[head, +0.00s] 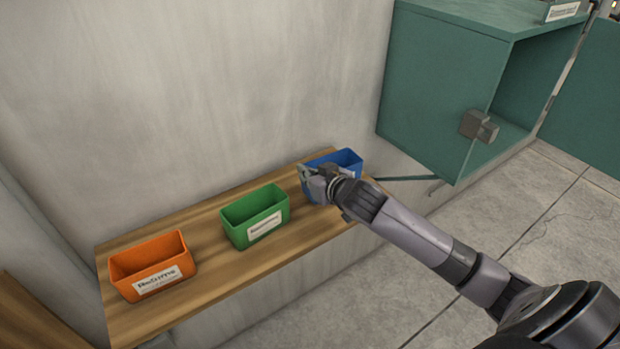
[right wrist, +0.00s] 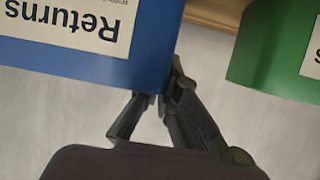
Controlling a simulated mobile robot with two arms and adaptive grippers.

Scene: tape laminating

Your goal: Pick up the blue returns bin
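The blue returns bin (head: 345,160) is at the right end of the wooden shelf in the head view, partly hidden by my right gripper (head: 318,182). It looks upright. In the right wrist view, the blue bin (right wrist: 165,45) fills the upper left, with its "Returns" label upside down. There my right gripper (right wrist: 160,92) has its fingers close together on either side of the bin's side wall at the rim, pinching it. Whether the bin's base touches the shelf is hidden. My left gripper is not in view.
A green bin (head: 240,228) and an orange bin (head: 125,282) stand on the wooden shelf (head: 210,212) left of the blue bin. The green bin (right wrist: 270,60) is near my fingers in the right wrist view. A teal cabinet (head: 435,85) hangs at the right.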

